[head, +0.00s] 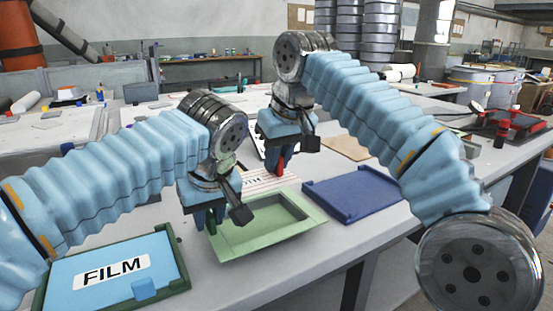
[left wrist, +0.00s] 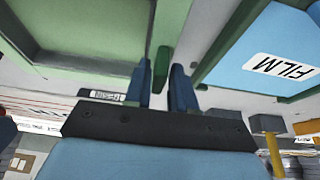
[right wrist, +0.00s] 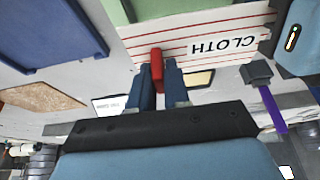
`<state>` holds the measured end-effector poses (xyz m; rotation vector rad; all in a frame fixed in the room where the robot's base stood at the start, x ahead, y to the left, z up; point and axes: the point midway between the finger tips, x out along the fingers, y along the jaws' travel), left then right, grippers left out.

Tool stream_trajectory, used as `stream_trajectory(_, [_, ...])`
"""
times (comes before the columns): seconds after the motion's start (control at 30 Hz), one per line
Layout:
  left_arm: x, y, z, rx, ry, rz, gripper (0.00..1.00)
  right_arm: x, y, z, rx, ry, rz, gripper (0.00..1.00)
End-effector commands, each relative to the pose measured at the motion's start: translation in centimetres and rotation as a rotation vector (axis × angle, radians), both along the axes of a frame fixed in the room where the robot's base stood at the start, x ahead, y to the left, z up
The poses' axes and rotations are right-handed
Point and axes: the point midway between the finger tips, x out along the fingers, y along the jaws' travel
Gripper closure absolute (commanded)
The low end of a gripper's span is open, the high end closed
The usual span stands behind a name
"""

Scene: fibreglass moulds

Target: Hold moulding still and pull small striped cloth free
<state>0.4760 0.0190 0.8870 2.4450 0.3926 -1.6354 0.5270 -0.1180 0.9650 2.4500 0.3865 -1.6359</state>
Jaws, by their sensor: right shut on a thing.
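The pale green moulding (head: 232,243), a shallow tray, lies on the table in the middle of the head view. The white cloth with red stripes (right wrist: 200,22), labelled CLOTH, lies just behind it, partly hidden by my arms and the moulding. My right gripper (right wrist: 160,66) is shut on the red tab (right wrist: 157,70) at the cloth's edge. My left gripper (left wrist: 162,68) is at the moulding's left side. Its fingers stand apart, either side of a dark green tab (left wrist: 160,58); contact with it cannot be made out.
A green-framed tray with blue film (head: 108,272), labelled FILM, lies at the front left. An empty dark blue tray (head: 355,193) lies right of the moulding. A brown board (head: 347,147) lies behind it. Bare table shows in front of the blue tray.

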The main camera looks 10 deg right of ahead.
Motion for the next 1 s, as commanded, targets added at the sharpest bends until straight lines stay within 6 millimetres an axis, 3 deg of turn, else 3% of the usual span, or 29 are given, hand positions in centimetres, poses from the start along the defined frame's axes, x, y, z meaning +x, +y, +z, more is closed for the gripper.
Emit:
stream_trajectory(0.1, [0.0,-0.2,0.0,-0.002,-0.002,-0.003,0.53,-0.1,0.3,0.0,0.003,0.003,0.006,1.00])
stream_trajectory(0.73, [-0.1,-0.5,0.4,-0.009,-0.006,-0.010,0.53,-0.2,0.7,-0.1,0.006,0.007,0.016,1.00])
stream_trajectory(0.87, [-0.7,-0.8,1.9,-0.010,-0.008,-0.010,0.53,-0.2,0.8,-0.1,0.005,0.008,0.017,1.00])
stream_trajectory(1.0, [-1.8,-1.2,4.8,-0.011,-0.009,-0.012,0.53,-0.2,0.8,-0.2,0.005,0.007,0.017,0.99])
